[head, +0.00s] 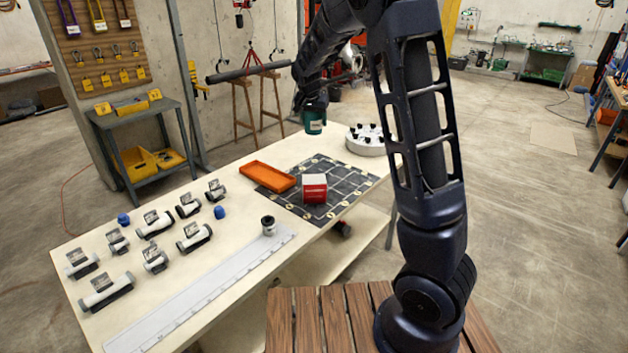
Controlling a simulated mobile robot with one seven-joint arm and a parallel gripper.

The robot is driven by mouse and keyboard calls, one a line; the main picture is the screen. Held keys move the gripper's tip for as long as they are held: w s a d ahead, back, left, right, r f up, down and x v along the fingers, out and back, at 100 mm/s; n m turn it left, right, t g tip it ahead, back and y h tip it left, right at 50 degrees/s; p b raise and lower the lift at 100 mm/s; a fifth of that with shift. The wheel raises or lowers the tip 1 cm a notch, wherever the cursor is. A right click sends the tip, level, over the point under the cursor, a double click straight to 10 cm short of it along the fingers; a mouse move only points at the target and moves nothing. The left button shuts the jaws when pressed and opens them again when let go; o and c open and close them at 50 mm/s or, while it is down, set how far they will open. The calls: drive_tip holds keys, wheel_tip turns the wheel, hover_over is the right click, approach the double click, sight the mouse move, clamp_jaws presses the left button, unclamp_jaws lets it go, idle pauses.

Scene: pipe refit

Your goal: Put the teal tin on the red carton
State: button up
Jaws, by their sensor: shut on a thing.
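The teal tin (314,126) is held in the air by my gripper (312,109), which is shut on its upper part from above. The tin looks about upright and hangs over the far part of the table, beyond the red carton. The red carton (314,194) is a small red and white box on the dark grid mat. Its top is bare, and the tin is apart from it. The fingertips are small and partly hidden against the dark arm.
A round white holder (367,139) with black pieces stands at the far right. Several pipe fittings (157,224) and a long white strip (200,290) occupy the near table. A dark cylinder (268,226) stands nearby.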

drive_tip(key=shift+s+r, duration=0.2)
drive_tip(key=shift+s, duration=0.3)
drive_tip(key=shift+s+r, duration=0.2)
drive_tip(key=shift+s, duration=0.4)
hover_over(316, 175)
drive_tip(key=s, duration=0.2)
drive_tip(key=f, duration=1.9)
drive_tip(key=shift+s+a+f, duration=0.15)
drive_tip(key=shift+a+f, duration=0.25)
drive_tip(key=shift+f, duration=0.1)
drive_tip(key=o, duration=1.1)
drive_tip(key=v, duration=1.2)
drive_tip(key=shift+d, duration=0.1)
